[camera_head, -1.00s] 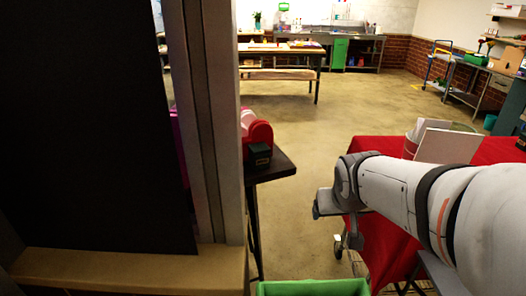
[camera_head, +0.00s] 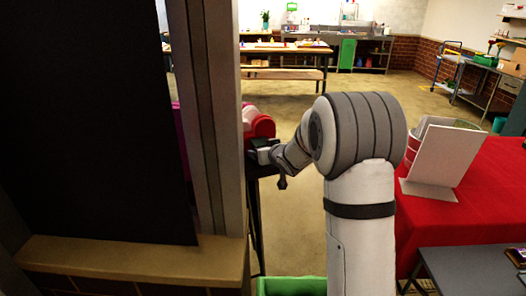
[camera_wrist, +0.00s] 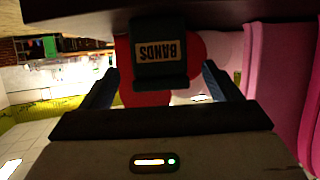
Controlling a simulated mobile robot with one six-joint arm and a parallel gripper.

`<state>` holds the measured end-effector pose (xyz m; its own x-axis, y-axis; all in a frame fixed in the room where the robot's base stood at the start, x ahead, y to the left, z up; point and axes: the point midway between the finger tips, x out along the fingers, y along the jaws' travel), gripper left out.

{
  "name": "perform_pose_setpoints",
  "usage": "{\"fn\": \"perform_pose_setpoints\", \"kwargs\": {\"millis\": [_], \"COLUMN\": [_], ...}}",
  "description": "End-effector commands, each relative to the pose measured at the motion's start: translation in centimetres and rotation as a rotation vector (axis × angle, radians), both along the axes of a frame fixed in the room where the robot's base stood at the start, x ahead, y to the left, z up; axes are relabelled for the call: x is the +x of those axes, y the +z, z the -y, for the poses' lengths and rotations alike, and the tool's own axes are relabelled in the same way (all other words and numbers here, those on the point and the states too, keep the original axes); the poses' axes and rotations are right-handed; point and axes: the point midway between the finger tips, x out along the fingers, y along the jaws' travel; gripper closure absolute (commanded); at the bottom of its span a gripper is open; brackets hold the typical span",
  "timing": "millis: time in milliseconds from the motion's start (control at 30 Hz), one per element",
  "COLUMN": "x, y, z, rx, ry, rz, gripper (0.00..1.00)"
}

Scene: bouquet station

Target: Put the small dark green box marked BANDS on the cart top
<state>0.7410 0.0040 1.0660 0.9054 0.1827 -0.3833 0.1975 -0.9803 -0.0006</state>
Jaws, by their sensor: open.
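The small dark green box marked BANDS (camera_wrist: 158,50) shows upside down in the wrist view, between and just beyond the fingertips. In the head view it is mostly hidden by my gripper at the edge of a dark table. My gripper (camera_wrist: 160,84) is open, with one finger on each side of the box and visible gaps beside it. In the head view my gripper (camera_head: 264,153) is at the dark table's right end. A grey flat top (camera_head: 475,262) at the lower right may be the cart top; I cannot tell for sure.
Red and pink rolls (camera_head: 259,124) lie right behind the box. A grey post (camera_head: 207,120) and dark panel (camera_head: 90,120) block the left. A red-covered table (camera_head: 490,185) holds a white card (camera_head: 447,155). A green bin (camera_head: 292,286) is below. The middle floor is open.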

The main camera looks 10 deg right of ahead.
Motion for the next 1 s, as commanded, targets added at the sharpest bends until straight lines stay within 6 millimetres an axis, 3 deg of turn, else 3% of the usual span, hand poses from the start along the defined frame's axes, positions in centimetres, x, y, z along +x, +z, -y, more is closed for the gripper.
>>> {"fn": "perform_pose_setpoints", "kwargs": {"millis": [400, 700, 1000], "x": [4.5, 4.8, 4.8], "y": [-1.9, -2.1, -2.1], "z": [-0.8, -0.8, -0.7], "rx": [0.0, -0.001, -0.001], "ry": [-0.005, -0.006, -0.007], "rz": [0.0, -0.001, -0.001], "gripper": [0.16, 0.16, 0.41]}}
